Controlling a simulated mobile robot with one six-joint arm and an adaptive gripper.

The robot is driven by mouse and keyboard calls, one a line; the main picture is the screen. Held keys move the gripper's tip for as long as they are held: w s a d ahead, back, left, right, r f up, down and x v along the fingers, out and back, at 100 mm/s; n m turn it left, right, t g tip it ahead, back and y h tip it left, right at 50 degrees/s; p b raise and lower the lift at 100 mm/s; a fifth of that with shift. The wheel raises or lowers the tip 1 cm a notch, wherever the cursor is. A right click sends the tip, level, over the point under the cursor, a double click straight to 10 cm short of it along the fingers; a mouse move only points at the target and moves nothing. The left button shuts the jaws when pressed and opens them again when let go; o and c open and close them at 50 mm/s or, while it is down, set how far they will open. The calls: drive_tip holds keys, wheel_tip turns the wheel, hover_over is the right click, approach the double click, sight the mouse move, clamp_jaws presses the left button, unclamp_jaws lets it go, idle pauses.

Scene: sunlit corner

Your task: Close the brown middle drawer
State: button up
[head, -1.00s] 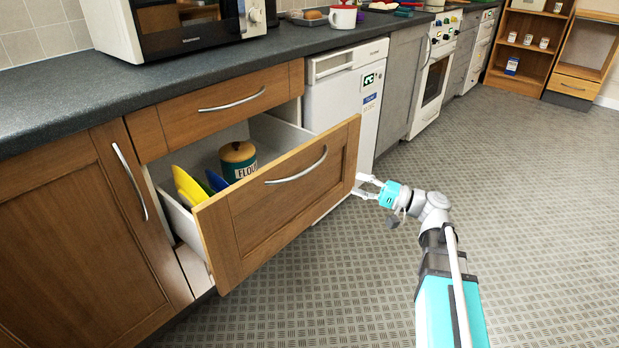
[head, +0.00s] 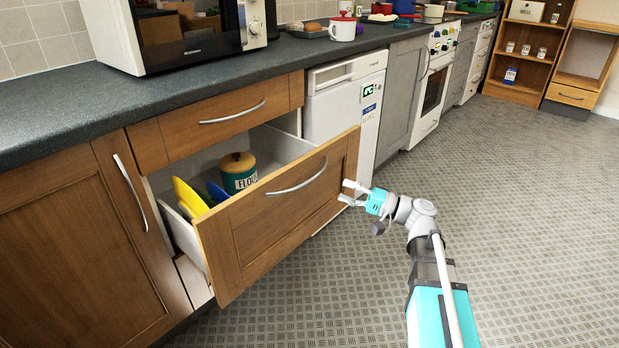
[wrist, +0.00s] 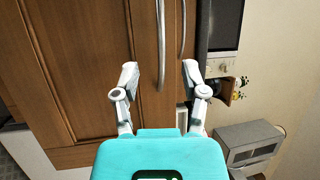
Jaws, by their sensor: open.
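The brown middle drawer (head: 262,243) is pulled well out below a shut brown top drawer (head: 222,122). Its wooden front has a curved metal handle (head: 297,180). Inside are a green flour canister (head: 239,180) and yellow and blue plates (head: 188,197). In the wrist view, the open fingers (wrist: 160,72) point toward brown wood with a metal handle (wrist: 160,45).
A white dishwasher-like appliance (head: 345,110) stands right of the drawer. A brown cupboard door (head: 75,250) is on the left. The patterned floor (head: 500,170) is clear to the right.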

sight(310, 176)
drive_tip(key=shift+p+x, duration=0.85)
drive_tip(key=shift+x, duration=4.3)
drive_tip(key=shift+r, duration=0.1)
clamp_jaws()
